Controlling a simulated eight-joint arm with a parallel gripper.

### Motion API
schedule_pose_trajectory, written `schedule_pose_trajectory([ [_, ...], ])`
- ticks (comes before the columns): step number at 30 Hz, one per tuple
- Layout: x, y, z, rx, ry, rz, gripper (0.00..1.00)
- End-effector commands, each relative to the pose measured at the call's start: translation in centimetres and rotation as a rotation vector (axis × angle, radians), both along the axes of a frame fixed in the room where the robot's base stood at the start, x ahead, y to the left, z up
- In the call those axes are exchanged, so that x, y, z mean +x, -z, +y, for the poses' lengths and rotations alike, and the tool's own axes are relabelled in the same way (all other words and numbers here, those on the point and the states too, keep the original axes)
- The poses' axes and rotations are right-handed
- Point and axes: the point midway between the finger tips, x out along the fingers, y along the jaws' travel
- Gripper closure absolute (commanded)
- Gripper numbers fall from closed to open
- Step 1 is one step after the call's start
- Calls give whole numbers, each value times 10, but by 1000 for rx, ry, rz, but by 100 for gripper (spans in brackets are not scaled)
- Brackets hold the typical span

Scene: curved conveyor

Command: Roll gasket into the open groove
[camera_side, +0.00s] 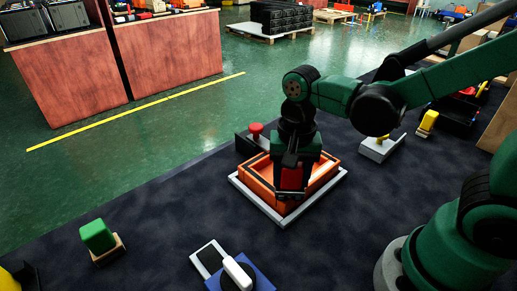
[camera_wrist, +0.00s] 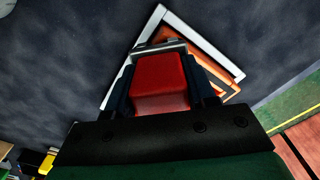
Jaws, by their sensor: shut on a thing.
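An orange square frame (camera_side: 325,178) sits on a light grey base plate (camera_side: 256,203) in the middle of the side view. Dark lines run along its rim; I cannot tell which is groove and which is gasket. My gripper (camera_side: 291,180) points down over the near part of the frame. It is shut on a red block (camera_wrist: 160,82), with a grey metal piece at its far end in the wrist view. The block also shows in the side view (camera_side: 291,178). Contact between tool and rim is hidden. A corner of the orange frame (camera_wrist: 205,48) shows beyond the block.
A red knob (camera_side: 256,129) on a dark box stands just behind the frame. A blue plate with a white handle (camera_side: 238,273) lies in front. A green block (camera_side: 97,235) is at left, a grey fixture with a yellow top (camera_side: 379,148) at right. Dark table is clear between.

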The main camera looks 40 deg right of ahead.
Motion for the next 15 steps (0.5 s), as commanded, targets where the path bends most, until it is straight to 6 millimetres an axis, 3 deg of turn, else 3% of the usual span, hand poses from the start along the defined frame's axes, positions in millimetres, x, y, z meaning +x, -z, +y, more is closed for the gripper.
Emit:
schedule_pose_trajectory([
  [15, 0, 0, -49, -1, 6, 1, 100],
])
